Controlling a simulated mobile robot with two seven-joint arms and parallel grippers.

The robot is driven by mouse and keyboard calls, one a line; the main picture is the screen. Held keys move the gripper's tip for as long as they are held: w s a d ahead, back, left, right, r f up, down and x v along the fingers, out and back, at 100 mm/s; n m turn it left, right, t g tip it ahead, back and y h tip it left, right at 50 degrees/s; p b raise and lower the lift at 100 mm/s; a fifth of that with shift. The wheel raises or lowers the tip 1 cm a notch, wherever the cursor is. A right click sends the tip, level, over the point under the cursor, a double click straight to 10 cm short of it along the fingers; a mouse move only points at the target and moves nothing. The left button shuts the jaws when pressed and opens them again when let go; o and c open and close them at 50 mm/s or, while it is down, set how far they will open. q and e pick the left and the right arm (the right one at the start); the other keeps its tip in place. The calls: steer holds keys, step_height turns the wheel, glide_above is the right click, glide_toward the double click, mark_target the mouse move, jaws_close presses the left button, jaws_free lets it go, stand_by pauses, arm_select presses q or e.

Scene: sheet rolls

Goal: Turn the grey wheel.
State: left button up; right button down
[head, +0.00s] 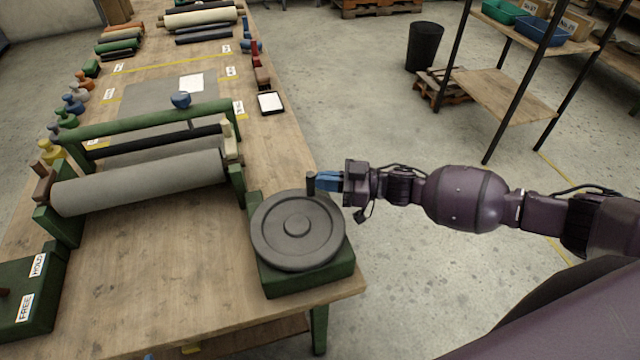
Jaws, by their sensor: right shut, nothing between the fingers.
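The grey wheel (297,226) lies flat on a green base (310,283) at the near right corner of the workbench. A dark upright handle peg (311,183) stands at the wheel's far right rim. My right gripper (322,181) comes in from the right with its blue fingers shut and nothing between them. The fingertips are right beside the peg; whether they touch it I cannot tell. My left gripper is not in view.
A green-framed roller stand with a grey roll (140,183) is left of the wheel. A green box (28,300) marked HOLD and FREE sits at the near left. The bench (170,270) is bare between them. A shelf rack (510,95) stands beyond open floor.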

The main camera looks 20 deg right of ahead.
mark_target(307, 175)
steer(key=g, duration=0.1)
steer(key=w+a+n+g+b, duration=0.1)
steer(key=n+g+y+b, duration=0.1)
steer(key=shift+w+a+f+g, duration=0.25)
steer(key=shift+w+g, duration=0.05)
steer(key=shift+w, duration=0.1)
steer(key=shift+w+a+n+g+b, duration=0.2)
steer(key=shift+n+g+b, duration=0.1)
steer(key=shift+n+g, duration=0.15)
steer(key=shift+w+a+n+g+b, duration=0.1)
steer(key=shift+a+n+g+b, duration=0.05)
steer(key=shift+n+g+b, duration=0.25)
steer(key=shift+w+a+r+g+y, duration=0.1)
steer(key=shift+a+g+y, duration=0.1)
steer(key=shift+g+y, duration=0.15)
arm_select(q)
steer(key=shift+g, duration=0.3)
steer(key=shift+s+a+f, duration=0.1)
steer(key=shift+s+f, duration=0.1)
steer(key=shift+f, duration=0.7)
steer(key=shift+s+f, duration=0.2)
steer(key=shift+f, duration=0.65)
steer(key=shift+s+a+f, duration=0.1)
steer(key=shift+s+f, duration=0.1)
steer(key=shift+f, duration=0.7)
arm_select(e)
steer(key=shift+w+a+r, duration=0.15)
steer(key=shift+w+a, duration=0.1)
steer(key=shift+a, duration=0.15)
